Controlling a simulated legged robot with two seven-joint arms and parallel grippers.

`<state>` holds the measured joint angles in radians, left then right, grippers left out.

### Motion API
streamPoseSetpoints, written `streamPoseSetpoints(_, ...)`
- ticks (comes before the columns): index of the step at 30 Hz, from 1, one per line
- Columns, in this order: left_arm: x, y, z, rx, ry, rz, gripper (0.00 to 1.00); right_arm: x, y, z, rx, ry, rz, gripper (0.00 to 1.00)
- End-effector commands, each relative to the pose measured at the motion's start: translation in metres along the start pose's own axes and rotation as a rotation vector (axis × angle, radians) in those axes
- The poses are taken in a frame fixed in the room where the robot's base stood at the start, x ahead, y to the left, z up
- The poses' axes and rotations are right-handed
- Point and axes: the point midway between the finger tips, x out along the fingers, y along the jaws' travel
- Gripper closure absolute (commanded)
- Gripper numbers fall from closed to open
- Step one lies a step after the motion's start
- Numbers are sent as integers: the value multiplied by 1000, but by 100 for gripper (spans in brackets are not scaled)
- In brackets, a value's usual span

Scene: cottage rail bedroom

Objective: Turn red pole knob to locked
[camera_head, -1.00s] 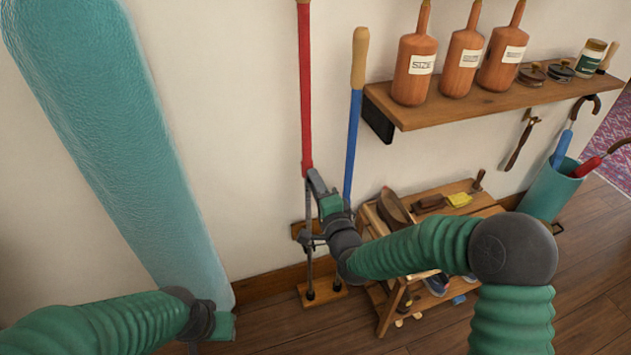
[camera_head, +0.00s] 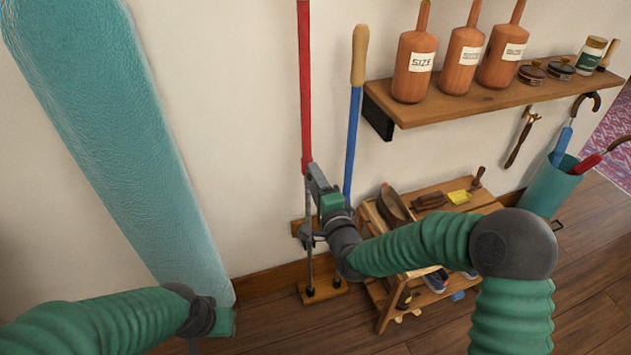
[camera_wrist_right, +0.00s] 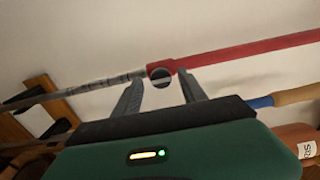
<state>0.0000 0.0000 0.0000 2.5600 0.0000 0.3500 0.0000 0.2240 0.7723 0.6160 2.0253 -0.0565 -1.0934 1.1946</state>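The red pole (camera_head: 304,80) stands upright against the wall in the head view; its thinner grey lower rod runs down to the wooden floor rack. In the right wrist view the pole (camera_wrist_right: 250,54) lies across the picture, with the round grey knob (camera_wrist_right: 160,77) at the red sleeve's end. My right gripper (camera_head: 312,177) is at the sleeve's lower end and hides the knob in the head view. In the wrist view the right fingers (camera_wrist_right: 161,84) are apart, one on each side of the knob, with gaps showing. My left gripper (camera_head: 212,322) is low at left, its fingers unclear.
A blue pole (camera_head: 352,130) with a wooden grip stands just right of the red pole. A wall shelf (camera_head: 450,108) with bottles is at right, above a shoe rack (camera_head: 385,310). A teal board (camera_head: 115,140) leans at left. An umbrella stand (camera_head: 545,190) is far right.

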Motion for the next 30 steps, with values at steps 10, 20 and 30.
streamPoseSetpoints(10,-7,0,-2,0,0,0,64,-18,-2,0,-1,-1,1,51)
streamPoseSetpoints(20,-29,0,-7,0,0,0,64,-113,-2,0,0,-1,6,51)
streamPoseSetpoints(30,-83,0,-20,0,1,0,64,-162,-5,0,2,-1,4,51)
